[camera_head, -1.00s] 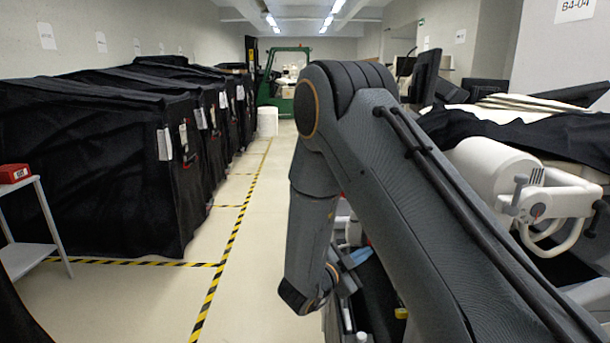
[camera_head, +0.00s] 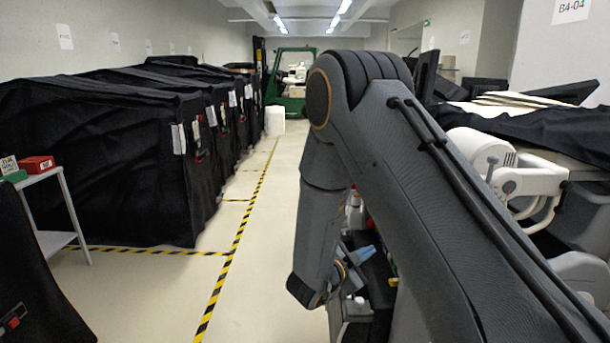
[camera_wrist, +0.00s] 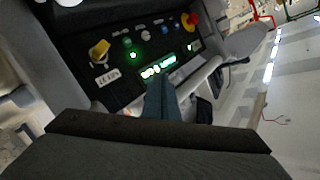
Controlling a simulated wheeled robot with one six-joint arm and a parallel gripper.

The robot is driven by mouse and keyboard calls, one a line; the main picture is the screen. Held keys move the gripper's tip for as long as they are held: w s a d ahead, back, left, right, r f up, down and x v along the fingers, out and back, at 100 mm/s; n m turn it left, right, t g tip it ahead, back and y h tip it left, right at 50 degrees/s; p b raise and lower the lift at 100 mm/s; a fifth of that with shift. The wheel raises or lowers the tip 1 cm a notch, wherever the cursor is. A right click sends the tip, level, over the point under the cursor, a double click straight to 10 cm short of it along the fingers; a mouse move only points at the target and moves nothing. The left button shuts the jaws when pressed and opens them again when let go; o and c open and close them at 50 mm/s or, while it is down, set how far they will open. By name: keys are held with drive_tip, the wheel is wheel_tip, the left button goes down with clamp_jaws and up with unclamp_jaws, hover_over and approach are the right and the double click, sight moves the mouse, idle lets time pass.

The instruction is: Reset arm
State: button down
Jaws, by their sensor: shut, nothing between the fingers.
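My arm reaches up and forward from the lower right of the head view, then bends down at the elbow. My gripper (camera_head: 366,254) hangs low in front of my body, small and partly hidden behind the forearm's end. In the wrist view my gripper (camera_wrist: 160,92) shows as blue-grey fingers held together, with nothing between them.
Carts under black covers (camera_head: 110,160) line the left side. A small table (camera_head: 57,240) there bears a red box (camera_head: 37,165) and a green box (camera_head: 10,168). A green forklift (camera_head: 290,85) and white bin (camera_head: 275,120) stand far back. White equipment (camera_head: 530,180) is at right. The taped aisle floor (camera_head: 262,225) is clear.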

drive_tip(key=s+a+f+n+g+y+b, duration=0.2)
drive_tip(key=s+n+g+y+b, duration=0.1)
drive_tip(key=s+n+y, duration=0.25)
drive_tip(key=s+a+f+n+g+y+b, duration=0.2)
drive_tip(key=s+n+y+b, duration=0.15)
drive_tip(key=n+y, duration=0.2)
drive_tip(key=s+d+n+g+b, duration=0.1)
drive_tip(key=s+d+n+g, duration=0.1)
drive_tip(key=s, duration=0.8)
drive_tip(key=s+d+n+g+b, duration=0.1)
drive_tip(key=s+d+g, duration=0.3)
drive_tip(key=s, duration=0.6)
drive_tip(key=shift+s+f+n+g+b, duration=0.35)
drive_tip(key=shift+s+n+g, duration=0.05)
drive_tip(key=shift+n, duration=0.4)
drive_tip(key=shift+d, duration=0.1)
